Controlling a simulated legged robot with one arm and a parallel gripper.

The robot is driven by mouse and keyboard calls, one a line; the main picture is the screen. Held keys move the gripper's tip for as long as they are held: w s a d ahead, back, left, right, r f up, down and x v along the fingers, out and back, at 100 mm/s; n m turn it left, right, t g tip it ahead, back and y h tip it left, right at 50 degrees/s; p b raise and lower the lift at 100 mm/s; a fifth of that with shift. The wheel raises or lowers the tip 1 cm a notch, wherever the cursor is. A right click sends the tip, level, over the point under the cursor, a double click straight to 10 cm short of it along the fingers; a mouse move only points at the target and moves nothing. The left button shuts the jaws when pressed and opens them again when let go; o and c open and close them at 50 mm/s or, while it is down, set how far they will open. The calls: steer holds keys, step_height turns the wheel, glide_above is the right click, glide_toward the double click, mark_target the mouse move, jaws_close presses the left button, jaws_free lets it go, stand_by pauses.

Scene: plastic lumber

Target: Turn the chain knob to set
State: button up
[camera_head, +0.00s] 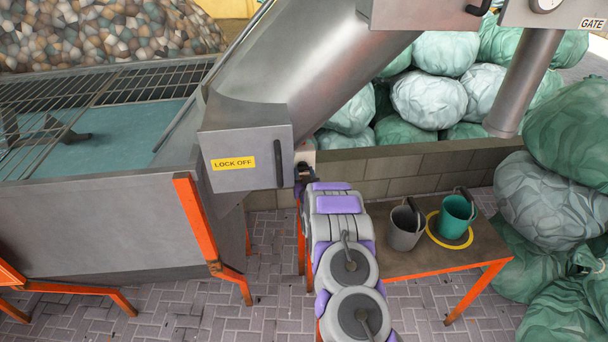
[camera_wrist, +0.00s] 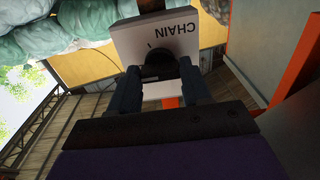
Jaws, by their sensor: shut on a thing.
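In the wrist view, a pale control box (camera_wrist: 195,38) marked CHAIN appears upside down. Its round black knob (camera_wrist: 158,60) sits between the two dark fingers of my gripper (camera_wrist: 158,74), which is shut on it. The fingers hide the knob's sides, and I cannot tell which mark it points to. In the head view, my gripper (camera_head: 303,173) is at the end of my grey and purple arm, just right of the grey LOCK OFF box (camera_head: 245,150). There the knob is hidden by my gripper.
A bench (camera_head: 440,262) with orange legs stands right of my arm. A grey bucket (camera_head: 405,228) and a green bucket (camera_head: 455,217) stand on it. A sloping metal chute (camera_head: 300,70) passes above. Wrapped green bales (camera_head: 560,130) lie behind and right.

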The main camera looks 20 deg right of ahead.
steer(key=o, duration=1.1)
steer(key=shift+c, duration=0.2)
steer(key=shift+s, duration=0.1)
steer(key=p+v, duration=0.3)
steer(key=v, duration=1.4)
steer(key=shift+s, duration=0.1)
